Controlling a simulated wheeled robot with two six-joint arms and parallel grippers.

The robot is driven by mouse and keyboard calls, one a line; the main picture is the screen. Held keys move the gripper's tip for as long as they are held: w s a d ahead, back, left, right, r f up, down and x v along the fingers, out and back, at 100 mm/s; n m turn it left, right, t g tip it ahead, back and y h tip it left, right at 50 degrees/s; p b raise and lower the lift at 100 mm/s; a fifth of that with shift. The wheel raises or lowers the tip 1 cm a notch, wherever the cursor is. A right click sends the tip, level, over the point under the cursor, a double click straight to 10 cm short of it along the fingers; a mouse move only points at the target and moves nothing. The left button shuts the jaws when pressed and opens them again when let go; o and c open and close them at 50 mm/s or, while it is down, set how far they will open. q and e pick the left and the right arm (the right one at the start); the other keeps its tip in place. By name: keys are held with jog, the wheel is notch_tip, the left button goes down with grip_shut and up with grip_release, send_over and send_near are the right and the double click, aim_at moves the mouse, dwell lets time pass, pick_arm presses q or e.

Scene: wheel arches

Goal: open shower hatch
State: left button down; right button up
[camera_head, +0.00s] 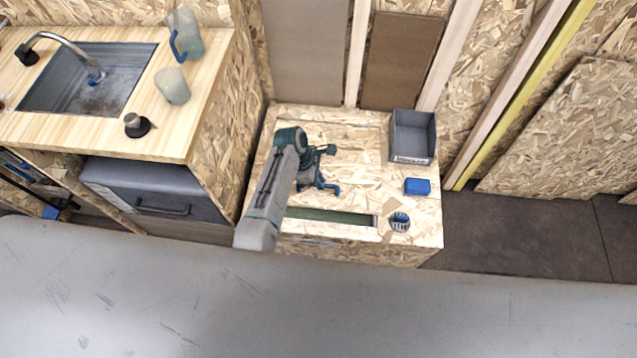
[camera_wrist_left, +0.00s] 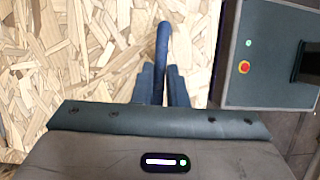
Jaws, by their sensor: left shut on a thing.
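The hatch seems to be the wood-chip panel (camera_head: 350,155) in the top of the low box in the head view; its edges are hard to tell. A thin blue loop handle (camera_wrist_left: 162,38) stands up from the wood-chip surface in the left wrist view. My left gripper (camera_wrist_left: 162,80) is shut on this handle, one finger on each side of it. In the head view my left gripper (camera_head: 320,184) is low over the middle of the box top, and my arm hides part of the panel. A long dark green strip or slot (camera_head: 330,216) runs along the near side. My right gripper is out of view.
On the box's right side are a grey open bin (camera_head: 413,137), a blue block (camera_head: 417,187) and a round slotted blue cup (camera_head: 400,221). A wooden counter (camera_head: 60,125) with a sink (camera_head: 75,85) stands at left. Wood-chip walls rise behind.

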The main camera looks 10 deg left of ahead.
pick_arm(q)
jog(key=w+r+g+p, duration=0.1)
jog(key=w+r+p, duration=0.4)
jog(key=r, duration=0.6)
jog(key=shift+w+r+p, duration=0.25)
jog(key=shift+w+p, duration=0.05)
jog(key=shift+w, duration=0.95)
